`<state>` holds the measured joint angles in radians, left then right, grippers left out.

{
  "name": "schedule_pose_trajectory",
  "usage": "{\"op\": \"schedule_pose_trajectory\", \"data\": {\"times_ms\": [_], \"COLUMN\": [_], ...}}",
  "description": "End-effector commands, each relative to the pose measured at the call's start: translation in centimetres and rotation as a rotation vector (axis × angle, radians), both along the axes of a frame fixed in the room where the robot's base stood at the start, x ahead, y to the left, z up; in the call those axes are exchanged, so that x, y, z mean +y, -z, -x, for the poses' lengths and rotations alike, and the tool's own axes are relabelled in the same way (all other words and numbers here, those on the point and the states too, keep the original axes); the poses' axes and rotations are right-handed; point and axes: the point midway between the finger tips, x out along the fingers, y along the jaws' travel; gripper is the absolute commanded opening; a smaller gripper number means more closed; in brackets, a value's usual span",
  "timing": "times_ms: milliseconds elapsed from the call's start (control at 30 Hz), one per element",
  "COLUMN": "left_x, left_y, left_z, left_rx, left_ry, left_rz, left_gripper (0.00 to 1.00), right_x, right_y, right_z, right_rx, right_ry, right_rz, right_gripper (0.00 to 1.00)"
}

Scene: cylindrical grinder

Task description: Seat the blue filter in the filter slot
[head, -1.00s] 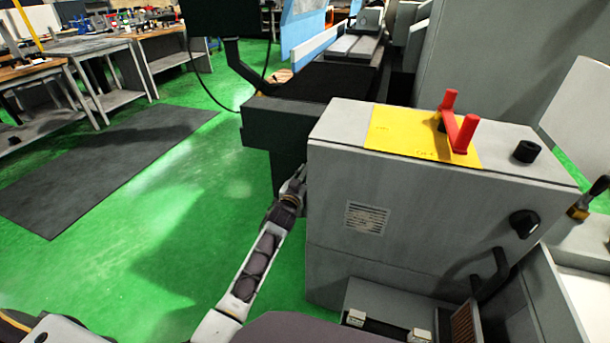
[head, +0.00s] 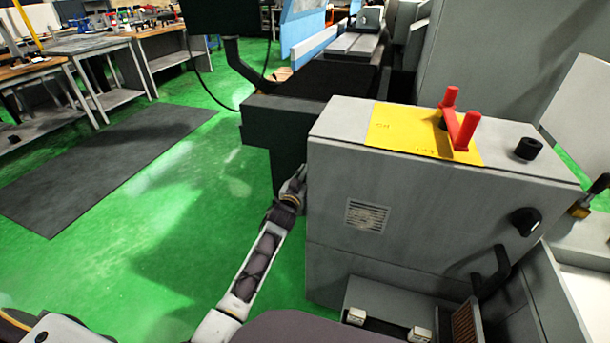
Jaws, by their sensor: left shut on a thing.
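My left gripper (head: 297,178) is at the left edge of the grey cabinet (head: 420,220), low beside its far corner. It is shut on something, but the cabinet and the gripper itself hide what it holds. I cannot make out the blue filter or the filter slot in this view. My right gripper is not in view.
The cabinet has a yellow plate (head: 400,130) with a red handle (head: 466,130) on top, and a black knob (head: 525,221) on its front. A dark machine base (head: 275,125) stands behind my left gripper. Green floor (head: 180,230) is clear to the left.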

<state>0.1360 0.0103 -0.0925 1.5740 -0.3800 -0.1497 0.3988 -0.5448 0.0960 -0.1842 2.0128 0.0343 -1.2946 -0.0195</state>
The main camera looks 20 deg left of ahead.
Motion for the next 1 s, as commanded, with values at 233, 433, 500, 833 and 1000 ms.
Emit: {"op": "schedule_pose_trajectory", "data": {"times_ms": [233,433,500,833,1000], "left_x": [0.0,0.0,0.0,0.0,0.1], "left_y": [0.1,0.1,0.1,0.2,0.2], "left_z": [0.0,0.0,0.0,0.4,1.4], "left_rx": [0.0,0.0,0.0,0.001,0.001], "left_ry": [0.0,0.0,0.0,0.0,0.0], "left_rz": [0.0,0.0,0.0,0.0,0.0], "left_gripper": [0.29,0.39,0.39,0.39,0.39], "right_x": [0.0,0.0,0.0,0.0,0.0], "right_y": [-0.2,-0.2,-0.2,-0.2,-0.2], "right_z": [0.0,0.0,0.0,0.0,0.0], "right_rx": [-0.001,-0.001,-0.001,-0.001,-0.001], "right_ry": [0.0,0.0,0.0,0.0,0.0], "right_rz": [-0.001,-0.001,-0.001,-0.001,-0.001], "right_gripper": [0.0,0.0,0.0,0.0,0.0]}}
